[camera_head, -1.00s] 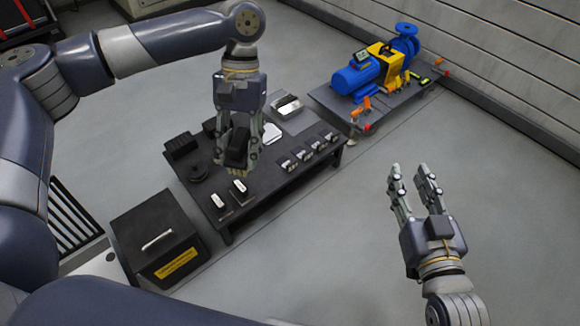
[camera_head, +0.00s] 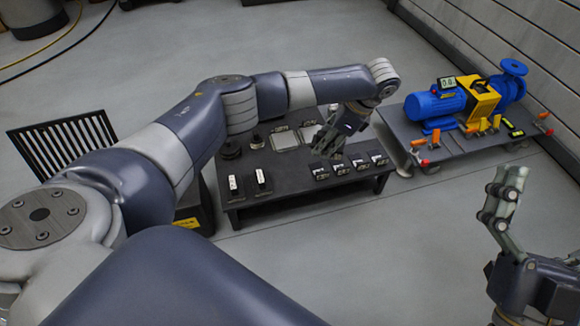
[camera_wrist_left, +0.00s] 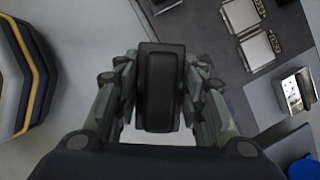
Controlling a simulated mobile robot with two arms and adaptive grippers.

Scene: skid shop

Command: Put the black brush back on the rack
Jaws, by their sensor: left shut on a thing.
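My left gripper (camera_head: 332,140) hangs over the right part of a black table (camera_head: 290,193). In the left wrist view, its fingers (camera_wrist_left: 158,105) are shut on a dark block-shaped thing, the black brush (camera_wrist_left: 160,90), gripped from both sides. The brush's lower side and bristles are hidden from me. My right gripper (camera_head: 503,190) is at the far right, empty, away from the table; seen edge-on, its fingers look open. I cannot tell which piece on the table is the rack.
The table holds two white-labelled blocks (camera_head: 233,186), several small clamp-like pieces (camera_head: 341,168) along the front edge, and metal plates (camera_head: 284,140). A blue pump with a yellow guard (camera_head: 437,103) stands on a grey bench (camera_head: 445,150) to the right. Floor is clear in front.

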